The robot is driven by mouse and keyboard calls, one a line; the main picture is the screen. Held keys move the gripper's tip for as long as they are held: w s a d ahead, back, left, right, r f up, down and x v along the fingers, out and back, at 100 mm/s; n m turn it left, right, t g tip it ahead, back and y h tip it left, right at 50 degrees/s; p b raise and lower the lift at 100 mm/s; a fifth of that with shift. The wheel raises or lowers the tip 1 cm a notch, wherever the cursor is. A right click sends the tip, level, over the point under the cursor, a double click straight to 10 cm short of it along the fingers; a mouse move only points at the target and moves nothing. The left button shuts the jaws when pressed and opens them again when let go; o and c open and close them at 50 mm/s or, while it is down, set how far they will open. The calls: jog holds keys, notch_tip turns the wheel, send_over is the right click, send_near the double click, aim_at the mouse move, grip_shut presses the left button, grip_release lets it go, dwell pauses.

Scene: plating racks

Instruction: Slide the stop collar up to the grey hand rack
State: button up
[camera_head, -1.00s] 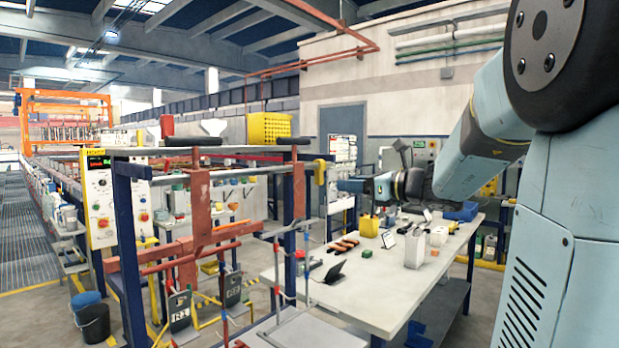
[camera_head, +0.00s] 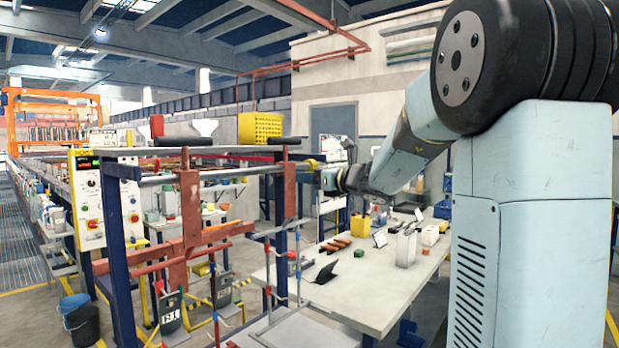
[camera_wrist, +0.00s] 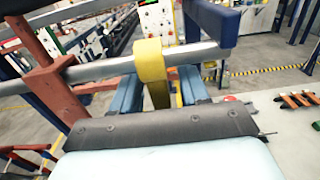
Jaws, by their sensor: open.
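The yellow stop collar (camera_head: 308,164) sits around the silver rail near its right end post. In the wrist view, the yellow collar (camera_wrist: 151,62) wraps the rail, with a yellow tab hanging below it. My gripper (camera_wrist: 160,90) has its two blue fingers open on either side of that tab, just below the rail. I cannot tell whether they touch it. In the head view, my gripper (camera_head: 318,180) is just beside the collar. Red-brown hangers (camera_head: 190,212) hang on the rail further left. I cannot make out for certain which thing is the grey hand rack.
A blue post (camera_wrist: 225,25) closes the rail's right end. Dark plates (camera_head: 170,312) stand low at the left. A white bench (camera_head: 370,290) with a yellow container (camera_head: 360,227) and orange-handled tools (camera_head: 335,244) stands right of the frame. The rail left of the collar looks clear up to the red-brown upright.

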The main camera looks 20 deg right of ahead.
jog(key=shift+w+a, duration=0.4)
jog(key=shift+w, duration=0.15)
jog(key=shift+c, duration=0.2)
grip_shut()
